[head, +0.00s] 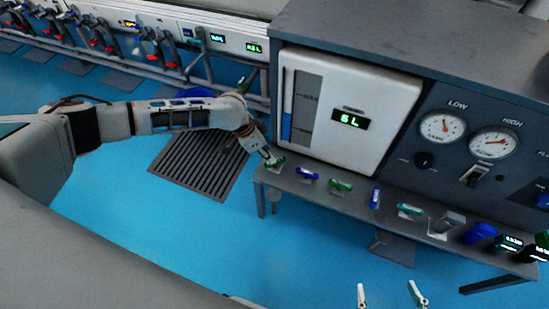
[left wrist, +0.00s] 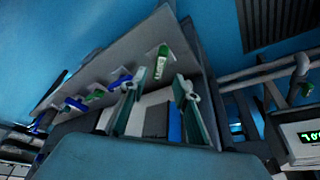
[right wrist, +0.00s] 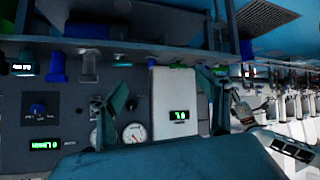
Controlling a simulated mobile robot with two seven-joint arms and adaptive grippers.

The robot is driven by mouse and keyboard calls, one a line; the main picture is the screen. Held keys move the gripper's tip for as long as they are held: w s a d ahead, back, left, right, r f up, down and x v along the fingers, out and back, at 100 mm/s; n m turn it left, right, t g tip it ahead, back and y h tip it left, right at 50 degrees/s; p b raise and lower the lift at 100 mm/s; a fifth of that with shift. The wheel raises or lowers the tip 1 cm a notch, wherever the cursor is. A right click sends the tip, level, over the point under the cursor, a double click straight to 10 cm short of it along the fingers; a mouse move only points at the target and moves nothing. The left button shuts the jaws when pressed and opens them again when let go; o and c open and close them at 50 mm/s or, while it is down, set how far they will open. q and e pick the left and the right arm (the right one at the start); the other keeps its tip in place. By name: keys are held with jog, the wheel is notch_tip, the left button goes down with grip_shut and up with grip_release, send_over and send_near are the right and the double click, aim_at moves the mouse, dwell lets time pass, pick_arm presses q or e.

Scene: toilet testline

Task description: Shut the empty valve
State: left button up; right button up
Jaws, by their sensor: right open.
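A row of valve handles lies along the panel's front ledge. In the head view a green handle (head: 277,163) is at the left end, then a blue one (head: 307,173), another green one (head: 341,185) and more blue and teal. No label is readable, so I cannot tell which is the empty valve. My left gripper (head: 268,155) is at the left-end green handle. In the left wrist view its fingers (left wrist: 156,92) are apart, with the green handle (left wrist: 160,62) beyond and between the tips. My right gripper (head: 390,294) is open and empty, low in front of the ledge.
The tank panel (head: 340,108) with a level gauge and a "6 L" display stands behind the ledge (head: 325,190). Dials (head: 442,127) are on the right. A floor grate (head: 205,160) lies below my left arm. Blue floor in front is free.

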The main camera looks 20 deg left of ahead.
pick_arm(q)
jog(key=x, duration=0.1)
jog(key=b+x, duration=0.1)
jog(key=x, duration=0.2)
jog(key=shift+s+f, duration=0.15)
jog(key=shift+f, duration=0.3)
jog(key=shift+d+f+b, duration=0.15)
jog(key=shift+f+b, duration=0.1)
jog(key=shift+b, duration=0.05)
jog(key=shift+w+d+f, duration=0.1)
jog(key=shift+w, duration=0.25)
grip_shut()
pick_arm(e)
jog(key=shift+w+a+r+y, duration=0.15)
jog(key=shift+w+a+r, duration=0.1)
jog(key=shift+a, duration=0.25)
jog(key=shift+w+a+r+y, duration=0.1)
jog(key=shift+a+r+y, duration=0.1)
jog(key=shift+a, duration=0.25)
